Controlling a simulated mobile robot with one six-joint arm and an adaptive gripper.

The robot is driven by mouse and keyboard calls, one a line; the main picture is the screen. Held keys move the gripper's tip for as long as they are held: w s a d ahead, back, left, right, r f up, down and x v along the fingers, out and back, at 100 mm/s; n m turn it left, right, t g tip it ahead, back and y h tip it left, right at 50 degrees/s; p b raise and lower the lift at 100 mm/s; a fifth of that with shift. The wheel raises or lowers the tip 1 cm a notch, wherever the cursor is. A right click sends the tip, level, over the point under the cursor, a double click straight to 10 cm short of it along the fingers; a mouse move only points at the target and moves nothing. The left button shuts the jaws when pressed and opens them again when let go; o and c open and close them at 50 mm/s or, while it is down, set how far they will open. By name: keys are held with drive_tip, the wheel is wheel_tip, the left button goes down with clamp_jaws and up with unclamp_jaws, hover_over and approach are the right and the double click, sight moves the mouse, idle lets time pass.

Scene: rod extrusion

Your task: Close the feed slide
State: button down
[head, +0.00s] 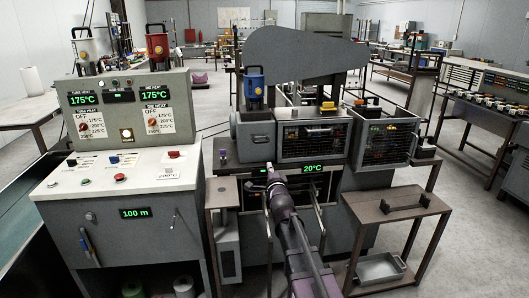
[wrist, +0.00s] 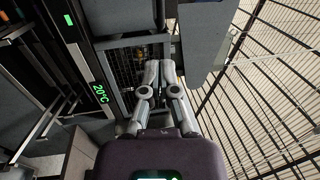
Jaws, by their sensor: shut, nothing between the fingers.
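I cannot make out for certain which part is the feed slide, or whether it is open. The extrusion machine (head: 290,60) stands in the middle of the head view, with a blue-topped unit (head: 254,84) on its left part. My gripper (head: 269,167) reaches up to the machine's front, just left of the green 20°C display (head: 313,168). In the wrist view my gripper (wrist: 160,66) is shut and empty, its fingers together in front of a mesh guard (wrist: 125,68). That view is turned sideways, and the 20°C display (wrist: 100,93) is at its left. Contact cannot be told.
A control cabinet (head: 120,225) with 175°C readouts stands at the left. A meshed box (head: 387,142) sticks out at the machine's right. A brown side table (head: 395,208) stands below it, with a metal tray (head: 380,268) on its lower shelf.

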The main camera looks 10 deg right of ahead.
drive_tip(key=shift+w, duration=0.15)
idle(0.3)
drive_tip(key=p, duration=0.3)
approach(260, 138)
drive_tip(key=w, duration=0.1)
drive_tip(key=w+r, duration=0.1)
drive_tip(key=shift+w+r, duration=0.15)
drive_tip(key=shift+w, duration=0.4)
drive_tip(key=w, duration=0.6)
drive_tip(key=shift+w+r, duration=0.15)
drive_tip(key=shift+w, duration=0.25)
drive_tip(key=shift+w, duration=0.1)
